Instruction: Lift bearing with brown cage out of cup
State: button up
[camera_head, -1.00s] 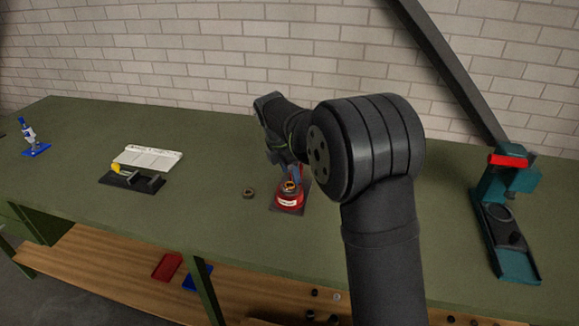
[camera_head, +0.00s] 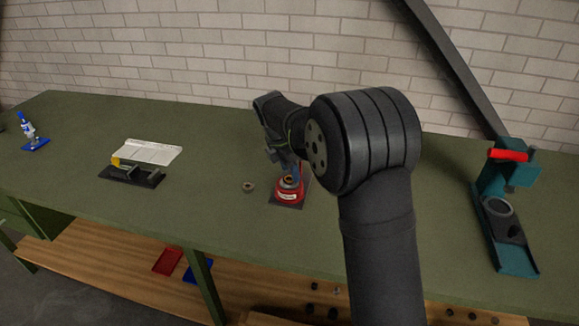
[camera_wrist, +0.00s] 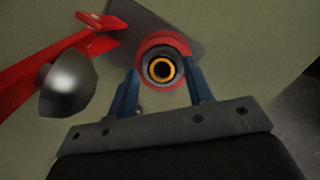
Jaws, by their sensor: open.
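The red cup (camera_head: 289,191) stands on a dark plate on the green bench in the head view. In the wrist view the red cup (camera_wrist: 172,40) lies straight in front of my gripper (camera_wrist: 163,80), between its two blue fingers. The bearing with the brown cage (camera_wrist: 161,69) sits in the cup's mouth and shows an orange-brown ring around a dark centre. My gripper is open, with one finger on each side of the bearing. In the head view my gripper (camera_head: 291,172) is right over the cup, partly hidden by my wrist. I cannot tell whether the fingers touch the bearing.
A small ring-shaped part (camera_head: 248,187) lies on the bench left of the cup. A black fixture (camera_head: 133,175) and white tray (camera_head: 152,152) stand further left. A teal press (camera_head: 505,220) stands at right. In the wrist view a red lever with a metal dome (camera_wrist: 68,85) lies close at left.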

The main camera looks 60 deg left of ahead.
aim_at(290, 179)
jog(key=shift+s+x, duration=0.15)
jog(key=shift+x, duration=0.45)
jog(key=shift+s+x, duration=0.15)
jog(key=shift+x, duration=0.4)
jog(key=shift+c, duration=0.2)
jog(key=c, duration=0.7)
jog(key=shift+w+r+v, duration=0.1)
jog(key=shift+w+v, duration=0.2)
jog(key=shift+v, duration=0.85)
jog(key=shift+w+r+v, duration=0.1)
jog(key=shift+w+v, duration=0.15)
jog(key=shift+v, duration=0.85)
jog(key=shift+w+v, duration=0.3)
jog(key=shift+v, duration=0.85)
jog(key=shift+c, duration=0.2)
